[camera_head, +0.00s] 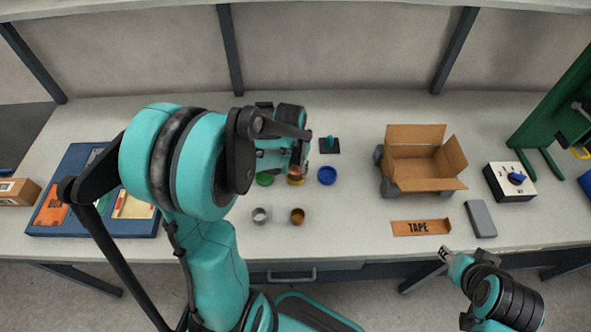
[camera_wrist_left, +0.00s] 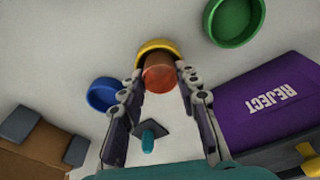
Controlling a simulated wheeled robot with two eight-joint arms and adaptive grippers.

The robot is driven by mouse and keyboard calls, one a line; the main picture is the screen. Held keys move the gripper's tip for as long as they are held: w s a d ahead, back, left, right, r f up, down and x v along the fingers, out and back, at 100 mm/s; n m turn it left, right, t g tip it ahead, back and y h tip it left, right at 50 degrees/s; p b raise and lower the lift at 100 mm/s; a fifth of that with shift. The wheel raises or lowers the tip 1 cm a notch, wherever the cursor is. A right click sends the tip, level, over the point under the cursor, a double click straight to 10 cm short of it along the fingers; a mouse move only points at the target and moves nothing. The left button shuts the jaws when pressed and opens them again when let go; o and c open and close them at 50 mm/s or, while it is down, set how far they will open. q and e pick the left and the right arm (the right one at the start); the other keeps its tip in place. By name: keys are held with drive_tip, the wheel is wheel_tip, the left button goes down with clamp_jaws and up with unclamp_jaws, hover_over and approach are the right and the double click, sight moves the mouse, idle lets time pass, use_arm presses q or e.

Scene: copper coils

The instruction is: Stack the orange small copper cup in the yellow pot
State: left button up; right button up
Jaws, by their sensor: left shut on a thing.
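The orange small copper cup (camera_wrist_left: 159,78) is between the fingertips of my left gripper (camera_wrist_left: 160,84) in the left wrist view. The gripper is shut on it. The yellow pot (camera_wrist_left: 155,46) is right behind the cup, which covers part of its opening. I cannot tell whether the cup is inside the rim or just above it. In the head view the yellow pot (camera_head: 295,182) sits on the table between the green and blue pots, under my left gripper. My right gripper (camera_head: 444,253) is small and low at the table's front edge, away from the pots; its jaw state is unclear.
A green pot (camera_head: 264,180) and a blue pot (camera_head: 327,176) flank the yellow one. A grey cup (camera_head: 260,216) and a brown copper cup (camera_head: 297,217) stand in front. A teal-handled object (camera_head: 330,144) is behind. An open cardboard box (camera_head: 420,170) stands right. A purple REJECT bin (camera_wrist_left: 275,105) shows in the wrist view.

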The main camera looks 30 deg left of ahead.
use_arm(q)
drive_tip(key=shift+r, duration=0.1)
drive_tip(key=shift+s, duration=0.1)
drive_tip(key=shift+f+b, duration=0.35)
drive_tip(key=shift+f, duration=0.05)
drive_tip(key=o, duration=1)
drive_tip(key=shift+r, duration=0.1)
